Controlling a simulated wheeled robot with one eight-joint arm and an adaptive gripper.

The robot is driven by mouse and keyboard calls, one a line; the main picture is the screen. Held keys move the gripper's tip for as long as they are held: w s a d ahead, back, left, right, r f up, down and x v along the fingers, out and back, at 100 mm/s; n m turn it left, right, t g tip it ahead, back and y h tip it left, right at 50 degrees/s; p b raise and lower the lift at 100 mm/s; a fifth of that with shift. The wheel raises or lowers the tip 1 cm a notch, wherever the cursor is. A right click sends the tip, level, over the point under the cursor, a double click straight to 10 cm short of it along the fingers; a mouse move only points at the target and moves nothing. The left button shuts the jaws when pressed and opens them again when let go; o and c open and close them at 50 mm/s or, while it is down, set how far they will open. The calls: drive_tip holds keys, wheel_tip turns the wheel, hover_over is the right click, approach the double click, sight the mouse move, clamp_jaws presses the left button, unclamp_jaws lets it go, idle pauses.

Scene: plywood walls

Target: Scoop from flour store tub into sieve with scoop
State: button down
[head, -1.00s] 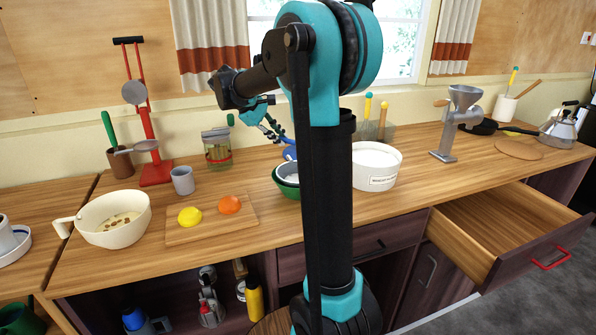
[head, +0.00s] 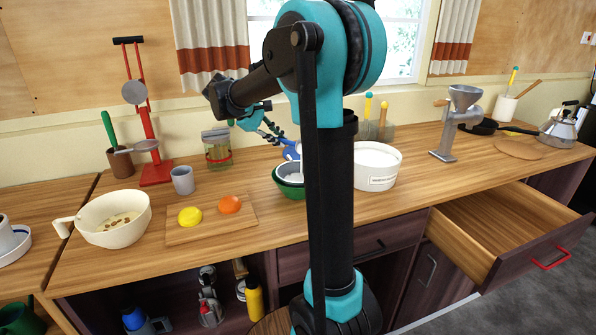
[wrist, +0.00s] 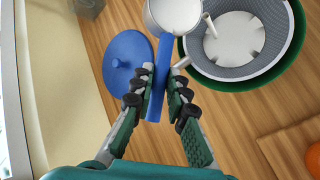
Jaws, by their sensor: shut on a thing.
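My gripper (wrist: 164,68) is shut on the blue handle (wrist: 158,85) of the scoop. The scoop's round bowl (wrist: 173,14) holds white flour and is beside the sieve's rim in the wrist view. The grey mesh sieve (wrist: 265,62) sits in a green bowl (wrist: 293,55), with white showing at its bottom. In the head view my gripper (head: 272,133) is just behind the green bowl (head: 289,190), and my arm hides part of that area. The white flour store tub (head: 380,182), labelled and open, stands to the right of my arm.
A blue lid (wrist: 122,62) lies on the counter beside my gripper. A board (head: 212,228) with a yellow and an orange fruit is left of the green bowl. A glass jar (head: 217,152) stands behind. An open drawer (head: 510,235) juts out at right.

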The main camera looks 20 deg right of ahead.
drive_tip(key=shift+s+a+m+t+h, duration=0.3)
drive_tip(key=shift+t+h, duration=0.35)
drive_tip(key=shift+h, duration=0.25)
drive_tip(key=shift+s+a+m+t+h, duration=0.3)
drive_tip(key=shift+t+h, duration=0.35)
drive_tip(key=shift+h, duration=0.25)
idle(1.8)
drive_tip(key=shift+s+a+t+h, duration=0.4)
drive_tip(key=shift+s+a+h, duration=0.3)
drive_tip(key=shift+a, duration=0.05)
idle(0.7)
drive_tip(key=shift+s+a+f+m+t+h+b, duration=0.15)
drive_tip(key=shift+s+a+m+t+h+b, duration=0.2)
drive_tip(key=shift+h, duration=0.4)
drive_tip(key=shift+s+a+f+m+t+h+b, duration=0.15)
drive_tip(key=shift+m+t+h, duration=0.2)
drive_tip(key=shift+m+h, duration=0.3)
idle(1.5)
